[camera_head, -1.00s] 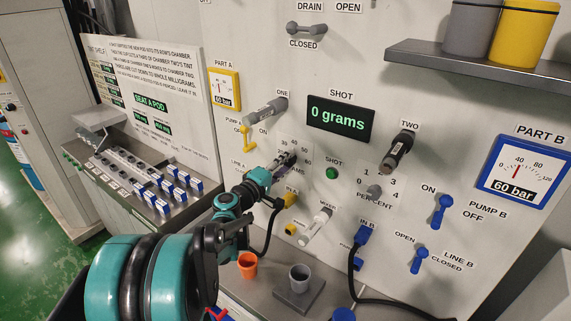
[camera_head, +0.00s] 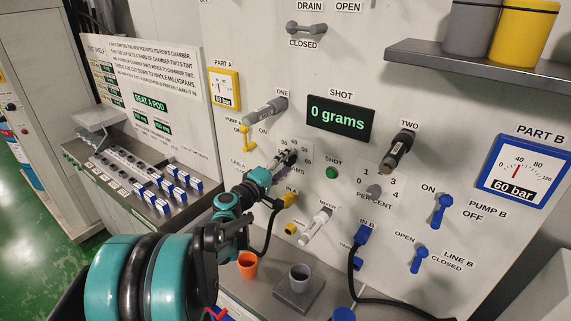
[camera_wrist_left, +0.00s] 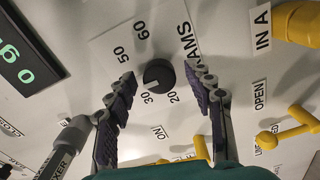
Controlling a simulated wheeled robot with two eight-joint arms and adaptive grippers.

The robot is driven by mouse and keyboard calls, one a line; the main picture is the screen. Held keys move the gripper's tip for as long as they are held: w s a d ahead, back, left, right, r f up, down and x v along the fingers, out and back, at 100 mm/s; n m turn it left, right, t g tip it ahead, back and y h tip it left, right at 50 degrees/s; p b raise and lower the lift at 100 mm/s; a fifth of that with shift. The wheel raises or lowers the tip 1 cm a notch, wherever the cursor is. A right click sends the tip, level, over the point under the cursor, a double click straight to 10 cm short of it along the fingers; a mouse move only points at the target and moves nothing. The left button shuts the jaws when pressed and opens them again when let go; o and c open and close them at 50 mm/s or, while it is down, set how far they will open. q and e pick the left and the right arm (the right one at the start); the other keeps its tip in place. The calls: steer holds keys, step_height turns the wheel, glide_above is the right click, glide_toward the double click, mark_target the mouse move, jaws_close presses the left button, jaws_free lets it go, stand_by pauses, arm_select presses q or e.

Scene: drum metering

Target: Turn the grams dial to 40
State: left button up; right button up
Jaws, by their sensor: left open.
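The grams dial (camera_head: 291,156) is a round black knob on the pale panel. In the left wrist view the dial (camera_wrist_left: 158,75) shows a white mark turned toward the lower left, near the 30. The labels 20, 50 and 60 also show; the 40 is hidden behind a finger. My left gripper (camera_head: 284,160) is at the dial in the head view. In the left wrist view the left gripper (camera_wrist_left: 167,80) is open, one finger on each side of the dial, with gaps visible. The shot display (camera_head: 340,119) reads 0 grams. My right gripper is out of view.
Handle ONE (camera_head: 266,111) is above the dial, and the green shot button (camera_head: 331,172) is to its right. The yellow IN A fitting (camera_head: 289,199) and the mixer handle (camera_head: 316,225) are below. An orange cup (camera_head: 247,265) and a grey cup (camera_head: 300,277) stand lower down.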

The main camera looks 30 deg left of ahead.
arm_select(q)
steer(key=shift+s, duration=0.15)
steer(key=s+a, duration=0.1)
steer(key=s, duration=1)
steer(key=shift+s, duration=0.35)
steer(key=shift+d, duration=0.1)
steer(key=s+d+f+m+g+h+b, duration=0.1)
steer(key=s+d+f+m+g, duration=0.2)
steer(key=d, duration=0.4)
steer(key=d+f+m+g+h, duration=0.1)
steer(key=d+f+m+g, duration=0.1)
steer(key=d+f, duration=0.3)
steer(key=s+d+f+m+g+h+b, duration=0.1)
steer(key=s+d+f+m+g, duration=0.15)
steer(key=d, duration=0.55)
steer(key=s+d+f+m+g+y+b, duration=0.1)
steer(key=s+d+f+m+g+y, duration=0.1)
steer(key=s+f+m, duration=0.5)
steer(key=s+g+y, duration=0.1)
steer(key=s+y, duration=0.1)
steer(key=s, duration=0.1)
steer(key=shift+s+d, duration=0.2)
steer(key=shift+s, duration=0.05)
